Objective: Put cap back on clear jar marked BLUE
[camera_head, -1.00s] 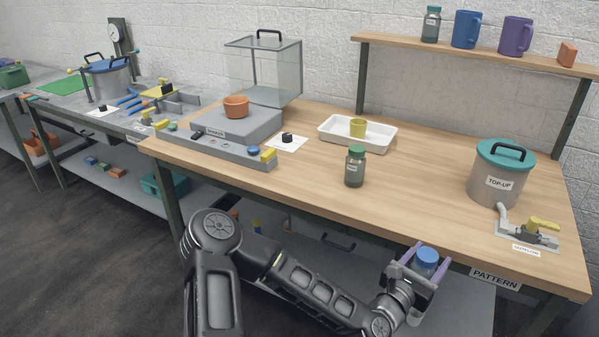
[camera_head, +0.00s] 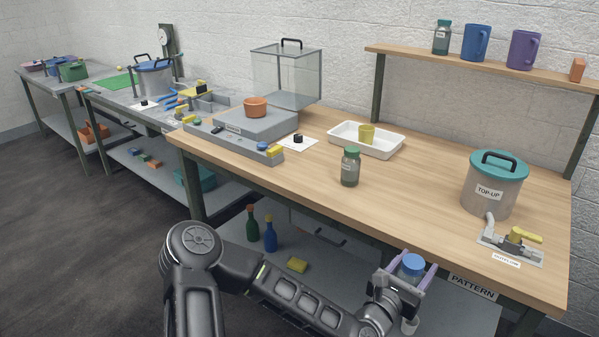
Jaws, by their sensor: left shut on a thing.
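My left gripper (camera_head: 408,274) reaches in at the bottom right, in front of the table's front edge. Its two purple fingers are shut on a small blue-capped container (camera_head: 413,264). The round blue top faces up between the fingers, and most of the body below is hidden by the gripper. I cannot read any marking on it. No clear jar plainly marked BLUE shows elsewhere. My right gripper is not in view.
A green capped jar (camera_head: 350,167) stands on the wooden table (camera_head: 420,195). A grey TOP-UP pot (camera_head: 490,195) and a clamp fixture (camera_head: 512,243) stand at right. The table's front middle is clear.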

